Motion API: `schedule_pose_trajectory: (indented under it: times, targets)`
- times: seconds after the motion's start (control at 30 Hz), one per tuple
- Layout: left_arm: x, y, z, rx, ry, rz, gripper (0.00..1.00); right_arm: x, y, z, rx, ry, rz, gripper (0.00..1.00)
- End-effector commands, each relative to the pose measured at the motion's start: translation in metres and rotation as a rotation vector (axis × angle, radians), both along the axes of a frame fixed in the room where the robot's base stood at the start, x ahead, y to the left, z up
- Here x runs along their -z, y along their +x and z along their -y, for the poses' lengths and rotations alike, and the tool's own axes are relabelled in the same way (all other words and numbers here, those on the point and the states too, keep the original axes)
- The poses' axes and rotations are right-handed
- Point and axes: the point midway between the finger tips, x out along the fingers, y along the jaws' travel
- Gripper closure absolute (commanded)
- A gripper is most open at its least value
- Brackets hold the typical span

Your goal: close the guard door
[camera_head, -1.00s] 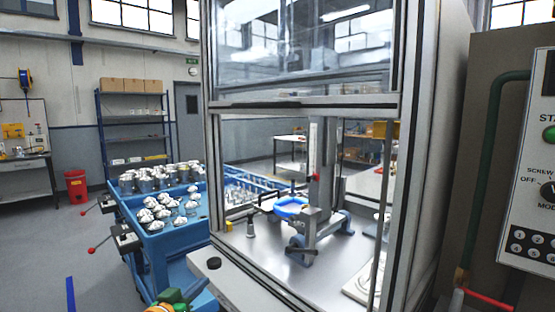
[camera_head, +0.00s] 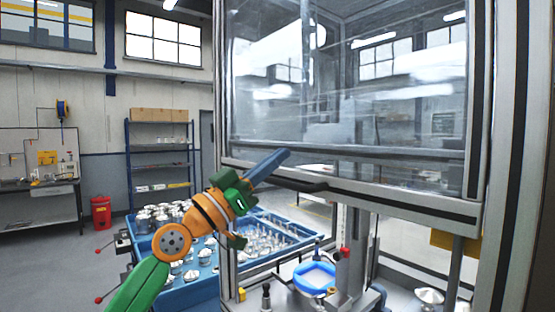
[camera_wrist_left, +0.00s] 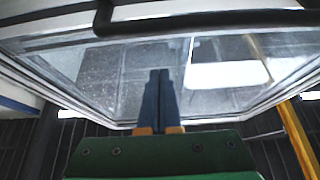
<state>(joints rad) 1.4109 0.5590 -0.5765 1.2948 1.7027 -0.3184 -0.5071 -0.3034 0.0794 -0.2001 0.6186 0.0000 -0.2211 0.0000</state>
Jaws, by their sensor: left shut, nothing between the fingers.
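The guard door (camera_head: 350,115) is a clear panel in a grey frame on the front of the machine. It is raised, with the opening below it uncovered. A dark handle bar (camera_head: 290,183) runs along its lower rail. My left gripper (camera_head: 284,156) is shut and empty, its blue fingers in front of the door's lower left part, just above the handle. I cannot tell whether they touch. In the left wrist view the shut fingers (camera_wrist_left: 160,80) point at the pane, and the dark bar (camera_wrist_left: 200,22) crosses the top. My right gripper is not in view.
Inside the machine, a blue ring-shaped part (camera_head: 314,278) sits in a fixture below the door. A blue cart (camera_head: 200,292) with several metal parts stands to the left. A shelf rack (camera_head: 160,165) and a red bin (camera_head: 101,212) are farther back.

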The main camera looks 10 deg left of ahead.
Motion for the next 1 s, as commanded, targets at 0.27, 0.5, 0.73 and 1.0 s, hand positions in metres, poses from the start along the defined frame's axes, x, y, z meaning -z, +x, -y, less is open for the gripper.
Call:
schedule_pose_trajectory:
  times: [0.27, 0.5, 0.73, 1.0]
  targets:
    - [0.038, 0.005, 0.002, -0.001, 0.001, -0.002, 1.0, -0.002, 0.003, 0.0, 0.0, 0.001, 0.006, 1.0]
    - [0.041, 0.005, 0.003, -0.002, 0.001, -0.001, 1.0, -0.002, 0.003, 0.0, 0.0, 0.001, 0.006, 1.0]
    - [0.047, 0.005, 0.002, -0.002, 0.0, -0.001, 1.0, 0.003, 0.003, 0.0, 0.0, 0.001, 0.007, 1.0]
    - [0.108, 0.005, 0.003, -0.001, 0.001, -0.006, 1.0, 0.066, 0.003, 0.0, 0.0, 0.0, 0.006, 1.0]
